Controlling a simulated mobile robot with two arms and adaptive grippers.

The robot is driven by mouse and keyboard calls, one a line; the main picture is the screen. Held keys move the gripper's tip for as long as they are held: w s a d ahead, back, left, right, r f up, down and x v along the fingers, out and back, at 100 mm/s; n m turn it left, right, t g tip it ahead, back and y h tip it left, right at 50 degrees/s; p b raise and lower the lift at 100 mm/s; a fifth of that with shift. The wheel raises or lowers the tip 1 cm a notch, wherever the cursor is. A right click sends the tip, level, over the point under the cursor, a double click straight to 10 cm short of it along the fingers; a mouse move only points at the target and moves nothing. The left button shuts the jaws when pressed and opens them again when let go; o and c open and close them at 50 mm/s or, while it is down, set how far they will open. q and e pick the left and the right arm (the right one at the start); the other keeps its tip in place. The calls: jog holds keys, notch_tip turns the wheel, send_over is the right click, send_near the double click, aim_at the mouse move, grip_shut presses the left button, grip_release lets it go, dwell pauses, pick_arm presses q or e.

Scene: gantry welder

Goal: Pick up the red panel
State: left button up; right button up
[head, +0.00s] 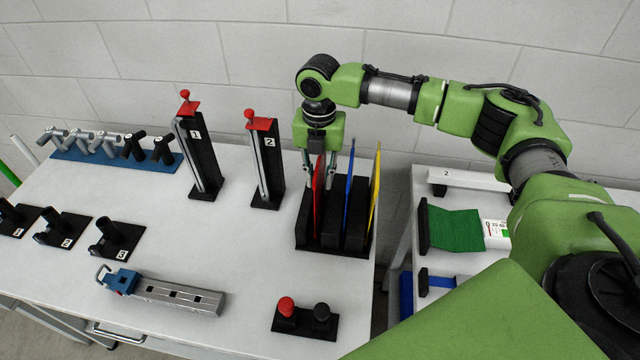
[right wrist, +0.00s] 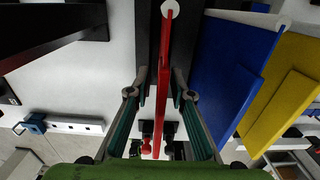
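The red panel (head: 318,196) stands upright in the left slot of a black rack (head: 322,245) near the table's right edge. In the right wrist view the red panel (right wrist: 163,85) shows edge-on, running between the two fingers. My right gripper (head: 320,180) points down over the rack with its fingers on either side of the panel's upper part. It is open; in the right wrist view (right wrist: 165,88) gaps show between fingers and panel. My left gripper is not in view.
A blue panel (head: 347,185) and a yellow panel (head: 374,195) stand in the same rack, close to the right finger. Clamp stand 2 (head: 266,165) is to the left. A red and black knob block (head: 305,321) lies in front.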

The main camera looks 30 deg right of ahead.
grip_shut()
